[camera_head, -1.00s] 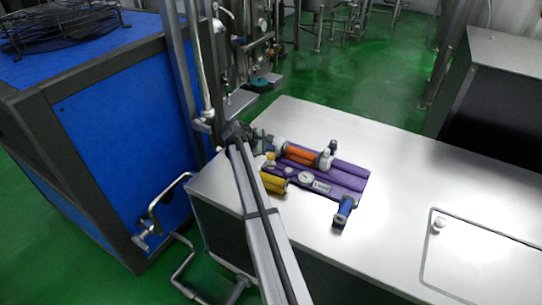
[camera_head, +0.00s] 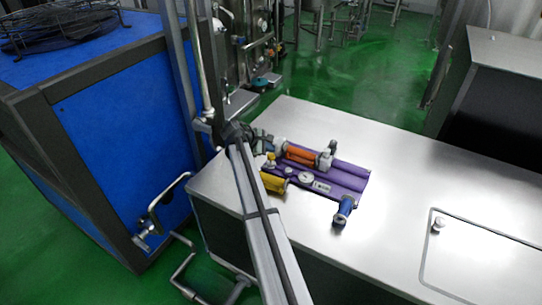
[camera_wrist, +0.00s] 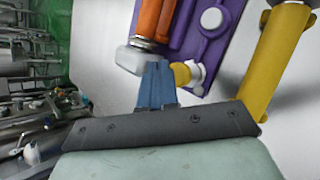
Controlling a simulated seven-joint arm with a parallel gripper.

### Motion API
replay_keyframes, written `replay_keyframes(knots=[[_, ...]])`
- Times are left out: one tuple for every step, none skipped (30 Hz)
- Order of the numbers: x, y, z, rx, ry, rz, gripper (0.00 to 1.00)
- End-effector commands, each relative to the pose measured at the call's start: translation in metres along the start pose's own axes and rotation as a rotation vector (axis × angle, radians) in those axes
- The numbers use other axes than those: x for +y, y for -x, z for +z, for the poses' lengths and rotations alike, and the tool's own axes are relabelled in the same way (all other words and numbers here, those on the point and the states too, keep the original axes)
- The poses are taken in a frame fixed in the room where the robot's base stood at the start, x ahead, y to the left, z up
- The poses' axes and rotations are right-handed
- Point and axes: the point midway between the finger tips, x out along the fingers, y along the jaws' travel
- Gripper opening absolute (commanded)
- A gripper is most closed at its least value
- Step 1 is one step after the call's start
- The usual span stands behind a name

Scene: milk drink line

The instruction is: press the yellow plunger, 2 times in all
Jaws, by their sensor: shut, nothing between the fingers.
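A small yellow plunger (camera_wrist: 183,74) with a pale collar stands out from the edge of the purple board (camera_wrist: 215,50) in the wrist view. It also shows in the head view (camera_head: 270,161), small and beside my gripper. My gripper (camera_wrist: 154,68) is shut and empty. Its blue fingertips are just left of the plunger in the wrist view and overlap its edge, and I cannot tell whether they touch it. The fingertips lie close to the white end cap (camera_wrist: 132,60) of the orange cylinder (camera_wrist: 150,18). In the head view the fingertips are too small to make out.
A larger yellow cylinder (camera_wrist: 277,55) lies to the right in the wrist view. The board on the steel table (camera_head: 300,245) also carries a round gauge (camera_head: 306,177) and a blue-handled part (camera_head: 344,208). The table's right side is mostly clear. Metal pipes stand left of my arm.

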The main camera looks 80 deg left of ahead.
Motion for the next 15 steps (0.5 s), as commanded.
replay_keyframes(knots=[[0.0,0.0,0.0,0.0,0.0,0.0,0.0],[0.0,0.0,0.0,0.0,0.0,0.0,0.0],[0.0,0.0,0.0,0.0,0.0,0.0,0.0],[0.0,0.0,0.0001,0.0,0.0,0.0,0.0],[0.0,0.0,0.0001,0.0,0.0,0.0,0.0],[0.0,0.0,0.0,0.0,0.0,0.0,0.0],[0.0,0.0,0.0,0.0,0.0,0.0,0.0],[-0.0001,-0.0001,-0.0001,0.0,0.0,0.0,0.0],[-0.0003,-0.0004,-0.0003,0.0,0.0,0.0,0.0],[-0.0005,-0.0007,-0.0005,0.0,0.0,0.0,0.0],[-0.0008,-0.0011,-0.0008,0.0,0.0,0.0,0.0],[-0.0013,-0.0018,-0.0013,0.0,0.0,0.0,0.0],[-0.0018,-0.0024,-0.0018,0.0,0.0,0.0,0.0],[-0.0022,-0.0031,-0.0022,0.0,0.0,0.0,0.0],[-0.0028,-0.0039,-0.0028,0.0,0.0,0.0,0.0]])
